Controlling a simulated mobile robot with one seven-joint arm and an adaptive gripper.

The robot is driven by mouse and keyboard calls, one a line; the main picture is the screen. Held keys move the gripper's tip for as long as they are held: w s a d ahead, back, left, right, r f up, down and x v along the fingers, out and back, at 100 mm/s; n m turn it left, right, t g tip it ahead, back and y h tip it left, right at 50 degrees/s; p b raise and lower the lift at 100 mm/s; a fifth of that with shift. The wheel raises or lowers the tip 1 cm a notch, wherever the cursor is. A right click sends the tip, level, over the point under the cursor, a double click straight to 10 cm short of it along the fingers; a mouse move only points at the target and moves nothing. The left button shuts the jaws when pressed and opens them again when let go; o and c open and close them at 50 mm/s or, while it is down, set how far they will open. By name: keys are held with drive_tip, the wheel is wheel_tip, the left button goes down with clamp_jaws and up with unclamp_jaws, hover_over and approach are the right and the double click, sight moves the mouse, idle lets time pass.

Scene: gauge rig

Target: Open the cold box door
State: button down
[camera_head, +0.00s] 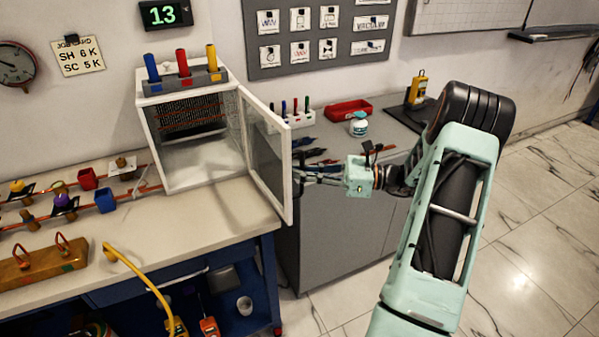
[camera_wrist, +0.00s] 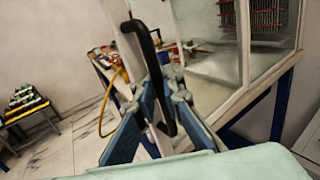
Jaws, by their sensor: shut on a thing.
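The cold box (camera_head: 205,165) is a white-framed case on the bench, with copper coils inside; its coils (camera_wrist: 266,18) also show in the wrist view. Its glazed door (camera_head: 268,150) stands swung wide open, hinged on the box's right side; the door also shows in the wrist view (camera_wrist: 208,75). My gripper (camera_head: 301,174) is at the door's outer face near its free edge. In the wrist view, my gripper (camera_wrist: 165,88) is shut on the dark curved door handle (camera_wrist: 147,52).
Red, blue and yellow cylinders stand in a rack (camera_head: 185,80) on the box. A grey cabinet (camera_head: 345,225) behind the door holds tools, a red tray (camera_head: 348,110) and a small jar (camera_head: 358,125). Tiled floor is clear at right.

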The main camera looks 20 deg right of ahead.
drive_tip(key=shift+s+d+f, duration=0.1)
drive_tip(key=shift+s+f, duration=0.05)
drive_tip(key=shift+s, duration=0.05)
drive_tip(key=c, duration=2.4)
unclamp_jaws()
drive_tip(key=shift+o, duration=0.3)
drive_tip(key=shift+s+d, duration=0.1)
drive_tip(key=v, duration=1.2)
